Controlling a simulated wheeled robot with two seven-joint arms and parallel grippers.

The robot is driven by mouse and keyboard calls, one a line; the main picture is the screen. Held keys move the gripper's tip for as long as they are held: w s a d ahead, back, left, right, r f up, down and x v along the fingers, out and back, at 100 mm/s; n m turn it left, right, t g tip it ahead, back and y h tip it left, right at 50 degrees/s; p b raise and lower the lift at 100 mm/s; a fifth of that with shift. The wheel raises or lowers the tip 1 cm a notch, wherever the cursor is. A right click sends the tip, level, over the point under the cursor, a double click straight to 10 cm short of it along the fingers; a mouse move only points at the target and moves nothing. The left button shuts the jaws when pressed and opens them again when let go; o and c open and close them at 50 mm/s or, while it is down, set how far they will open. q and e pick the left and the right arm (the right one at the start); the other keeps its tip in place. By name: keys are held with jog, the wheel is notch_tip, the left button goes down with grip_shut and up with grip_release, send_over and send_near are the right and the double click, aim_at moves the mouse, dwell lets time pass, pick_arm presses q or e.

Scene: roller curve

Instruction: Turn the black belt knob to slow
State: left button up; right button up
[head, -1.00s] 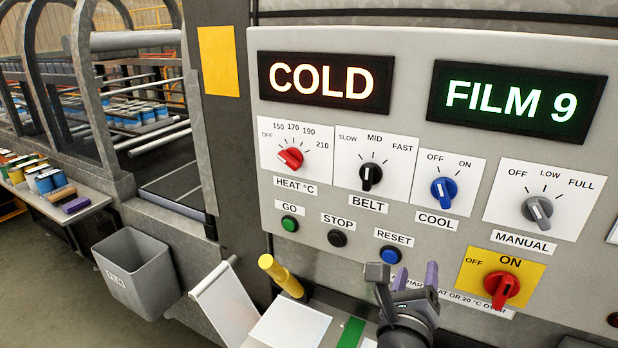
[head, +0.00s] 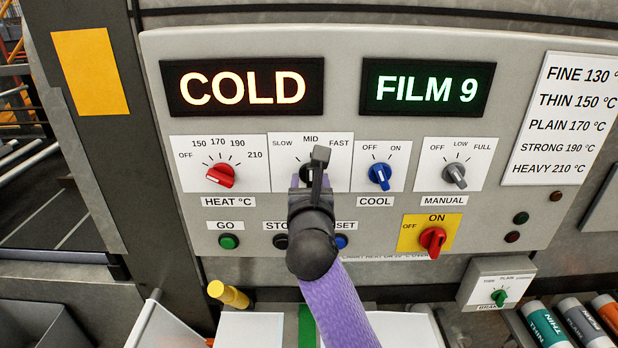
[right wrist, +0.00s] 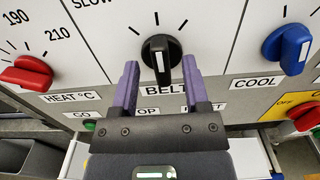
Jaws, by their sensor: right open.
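The black belt knob (right wrist: 160,50) stands near upright on its white dial, in line with the middle tick, in the right wrist view. In the head view the knob (head: 304,173) is mostly hidden behind my right gripper (head: 318,168). The dial plate (head: 281,180) reads SLOW at left, MID at top and FAST at right. In the right wrist view my right gripper (right wrist: 161,78) is open, its purple fingers just below and to either side of the knob. I see no grip on the knob. My left gripper is not in view.
The red heat knob (head: 220,175) is left of the belt dial, the blue cool knob (head: 380,177) right of it. The grey manual knob (head: 455,175) and red ON/OFF knob (head: 433,240) lie farther right. The green GO button (head: 229,241) is below left. Displays read COLD and FILM 9.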

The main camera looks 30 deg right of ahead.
jog(key=shift+w+d, duration=0.25)
jog(key=shift+d, duration=0.05)
grip_shut()
